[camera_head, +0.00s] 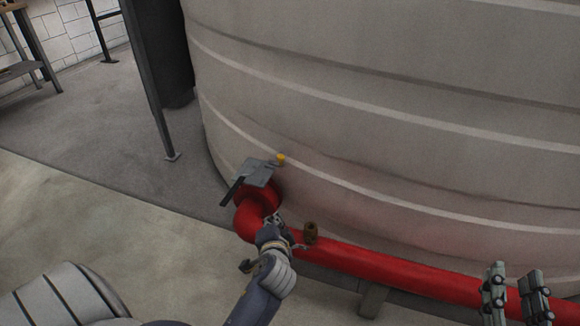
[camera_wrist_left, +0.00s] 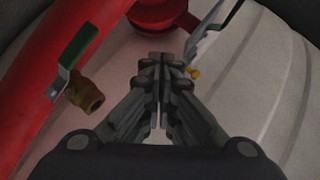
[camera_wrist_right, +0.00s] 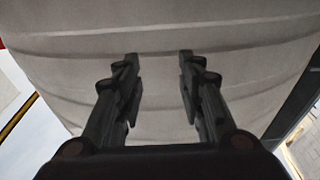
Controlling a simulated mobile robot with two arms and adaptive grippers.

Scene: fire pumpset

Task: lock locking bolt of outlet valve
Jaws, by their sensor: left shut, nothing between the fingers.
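The outlet valve sits over the red pipe elbow beside the tank, with a grey plate (camera_head: 258,172) and a dark handle (camera_head: 231,191). A small yellow knob (camera_head: 281,159), seemingly the locking bolt, is at the plate's right end. In the left wrist view the yellow knob (camera_wrist_left: 193,73) shows just right of my left fingertips, by the grey lever (camera_wrist_left: 208,38); I cannot tell the depth gap. My left gripper (camera_head: 272,218) is shut and empty, over the elbow. My right gripper (camera_head: 514,271) is open and empty at the lower right; its fingers (camera_wrist_right: 158,58) point toward the tank wall.
The large grey tank (camera_head: 400,100) fills the back. A red pipe (camera_head: 400,268) runs right along its base. A brass side valve (camera_wrist_left: 87,95) with a green handle (camera_wrist_left: 78,47) is left of my left fingers in its wrist view. Open floor (camera_head: 120,215) lies left.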

